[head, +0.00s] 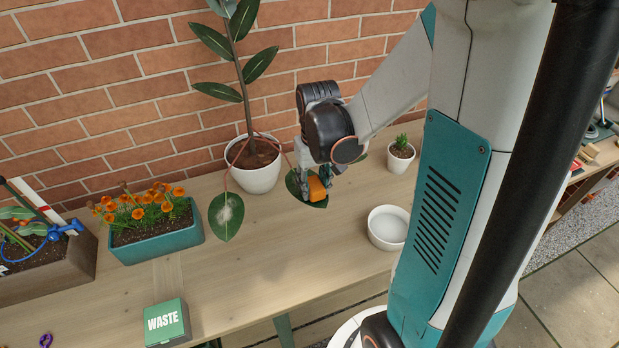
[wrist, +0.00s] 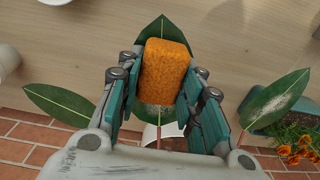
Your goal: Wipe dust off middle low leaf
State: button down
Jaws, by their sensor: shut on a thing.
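The middle low leaf (head: 318,201) is dark green and hangs from the rubber plant (head: 239,75) over the table. My gripper (head: 311,181) is shut on an orange sponge (head: 317,188), right over this leaf. In the wrist view, the sponge (wrist: 165,72) covers the leaf's centre, and the green tip (wrist: 164,27) shows beyond it. Pale dust (wrist: 152,110) shows on the leaf on the stem side of the sponge. I cannot tell whether the sponge touches the leaf. Another low leaf (head: 227,214), left in the head view, carries a pale dust patch.
The plant's white pot (head: 253,178) stands against the brick wall. A white bowl (head: 388,228) and a small potted succulent (head: 401,154) are to the right. A teal flower planter (head: 158,242) and a green WASTE box (head: 167,322) are to the left. The table's front middle is clear.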

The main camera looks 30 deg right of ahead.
aim_at(295, 172)
jog(key=shift+s+f, duration=0.1)
jog(key=shift+s, duration=0.3)
jog(key=shift+f, duration=0.1)
jog(key=shift+w+f+b, duration=0.2)
jog(key=shift+w+b, duration=0.75)
jog(key=shift+w, duration=3.45)
jog(key=shift+w+r, duration=0.2)
jog(key=shift+w, duration=0.15)
jog(key=shift+r, duration=0.1)
jog(key=shift+w+r+p, duration=0.3)
jog(key=shift+r+p, duration=0.25)
jog(key=shift+r, duration=0.25)
jog(key=shift+s+r+p, duration=0.15)
jog(key=shift+r+p, duration=0.35)
jog(key=shift+r, duration=0.4)
jog(key=shift+r+p, duration=0.75)
jog(key=shift+r, duration=0.35)
